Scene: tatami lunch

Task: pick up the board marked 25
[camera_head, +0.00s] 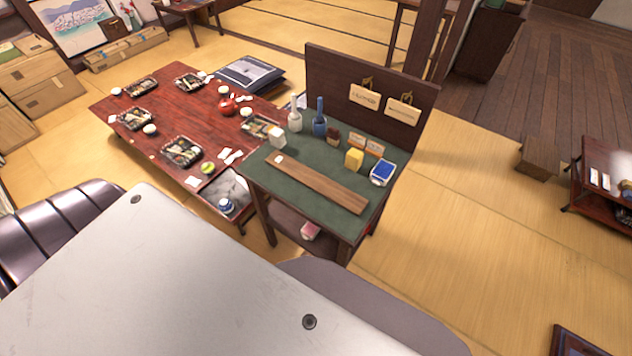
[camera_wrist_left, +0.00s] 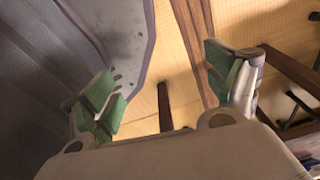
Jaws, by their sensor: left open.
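No marking 25 can be read in either view. In the head view two pale wooden boards, the left one (camera_head: 365,97) and the right one (camera_head: 402,110), hang on a dark upright panel; their lettering is too small to read. A long brown plank (camera_head: 317,182) lies flat on the green-topped table (camera_head: 265,178). My left gripper (camera_wrist_left: 165,90) shows only in the left wrist view, with its green-padded fingers wide apart and nothing between them. Tatami and a strip of wood show beyond it. My right gripper is in neither view.
Bottles, a yellow block (camera_head: 354,159), small wooden blocks and a blue pad (camera_head: 383,172) stand on the green table. A low red table (camera_head: 118,105) with lunch boxes adjoins it at left. The tatami (camera_head: 480,220) at right is largely clear.

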